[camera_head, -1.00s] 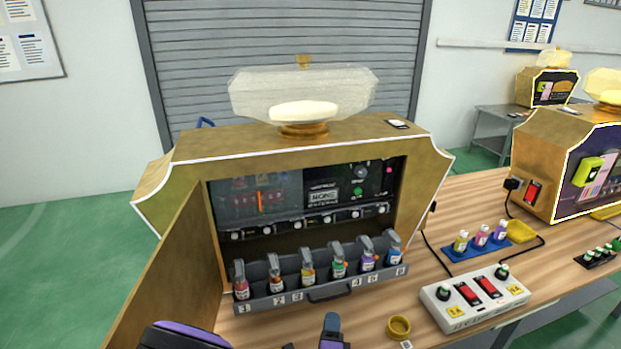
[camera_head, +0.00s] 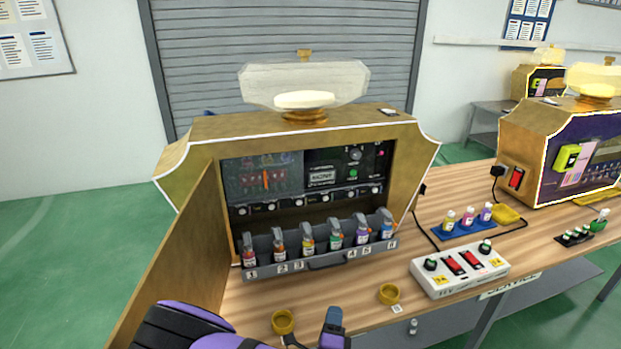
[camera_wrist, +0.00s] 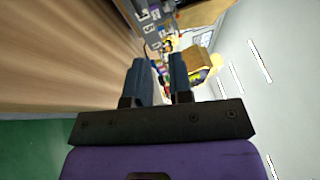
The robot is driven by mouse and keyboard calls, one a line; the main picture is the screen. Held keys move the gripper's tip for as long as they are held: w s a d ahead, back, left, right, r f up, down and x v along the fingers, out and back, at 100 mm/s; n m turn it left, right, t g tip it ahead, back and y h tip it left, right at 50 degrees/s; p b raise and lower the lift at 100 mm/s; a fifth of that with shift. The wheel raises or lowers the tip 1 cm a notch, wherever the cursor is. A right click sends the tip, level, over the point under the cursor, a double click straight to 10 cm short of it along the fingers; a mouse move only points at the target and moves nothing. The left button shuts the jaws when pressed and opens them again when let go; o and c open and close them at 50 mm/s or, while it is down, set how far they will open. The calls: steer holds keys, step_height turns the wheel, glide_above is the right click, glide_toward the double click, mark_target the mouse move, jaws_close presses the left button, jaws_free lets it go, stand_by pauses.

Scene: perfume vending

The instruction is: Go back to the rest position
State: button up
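My arm reaches in at the bottom of the head view, with its purple and black links in front of the table. One blue-grey finger of my gripper (camera_head: 310,341) stands up at the bottom edge, near the table's front edge. In the wrist view the two fingers of my gripper (camera_wrist: 160,78) stand apart with an empty gap between them. The gripper holds nothing and is clear of the perfume machine (camera_head: 290,128). The machine's door (camera_head: 180,262) is open to the left. Its grey drawer (camera_head: 325,262) is pulled out, with several small bottles in numbered slots.
A white switch box (camera_head: 460,268) sits to the right. Behind it, a blue tray (camera_head: 440,232) holds three bottles. A second machine (camera_head: 545,150) stands farther right. Green floor is free at left.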

steer(key=d+r+m+g+h, duration=0.3)
steer(key=d+r+m+g, duration=0.3)
steer(key=r+m, duration=0.4)
steer(key=s+d+r+m+g+h, duration=0.1)
steer(key=d+r+m+g+h, duration=0.1)
steer(key=d+r+m+g, duration=0.6)
steer(key=d+r+m+g+h, duration=0.3)
steer(key=d+r+m+g, duration=0.1)
steer(key=r+m, duration=0.8)
steer(key=s+d+r+m+t+y, duration=0.2)
steer(key=s+r+m+y, duration=0.4)
steer(key=s+r+m, duration=0.3)
steer(key=s+d+r+m+t+y, duration=0.1)
steer(key=s+d+r+m+y, duration=0.3)
steer(key=s+r+m, duration=0.6)
steer(key=shift+s+d+r+m+t+y, duration=0.15)
steer(key=shift+d+r+m+t+y, duration=0.2)
steer(key=shift+m+y, duration=0.45)
steer(key=shift+f, duration=0.2)
